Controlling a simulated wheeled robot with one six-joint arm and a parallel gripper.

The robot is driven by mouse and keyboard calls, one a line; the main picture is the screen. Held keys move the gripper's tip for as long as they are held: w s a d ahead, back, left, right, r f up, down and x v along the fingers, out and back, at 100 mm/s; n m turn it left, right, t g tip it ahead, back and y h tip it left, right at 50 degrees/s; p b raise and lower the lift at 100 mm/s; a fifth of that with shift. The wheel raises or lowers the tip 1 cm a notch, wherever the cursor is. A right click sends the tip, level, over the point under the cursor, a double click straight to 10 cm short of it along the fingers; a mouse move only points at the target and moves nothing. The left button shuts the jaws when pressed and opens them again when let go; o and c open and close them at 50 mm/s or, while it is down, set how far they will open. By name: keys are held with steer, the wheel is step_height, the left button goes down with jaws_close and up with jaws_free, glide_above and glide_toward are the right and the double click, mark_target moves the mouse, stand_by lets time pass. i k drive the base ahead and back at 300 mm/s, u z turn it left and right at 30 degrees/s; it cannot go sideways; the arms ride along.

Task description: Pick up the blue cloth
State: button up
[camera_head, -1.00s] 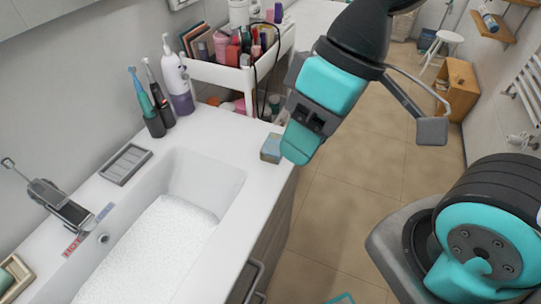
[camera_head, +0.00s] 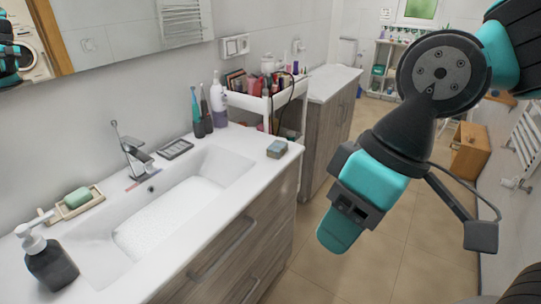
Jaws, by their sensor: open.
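I see no clear blue cloth. A small blue-grey block with a tan side (camera_head: 277,149) lies on the white counter near its right front corner; I cannot tell if it is a folded cloth or a sponge. My gripper (camera_head: 338,232), teal and black, hangs over the floor to the right of the counter, pointing down and left. It is open, with nothing seen in it. It is apart from the block, lower and to the right in the picture. The far side of its jaws is hidden.
The white counter (camera_head: 240,185) holds a sink basin (camera_head: 165,220), a tap (camera_head: 133,158), a soap dish (camera_head: 77,205) and a dark pump bottle (camera_head: 50,265). A white cart (camera_head: 246,103) full of cosmetics stands behind. The tiled floor below my gripper is clear.

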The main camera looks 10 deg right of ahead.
mark_target(277, 149)
steer(key=u, duration=0.55)
steer(key=i, duration=1.35)
steer(key=z, duration=0.65)
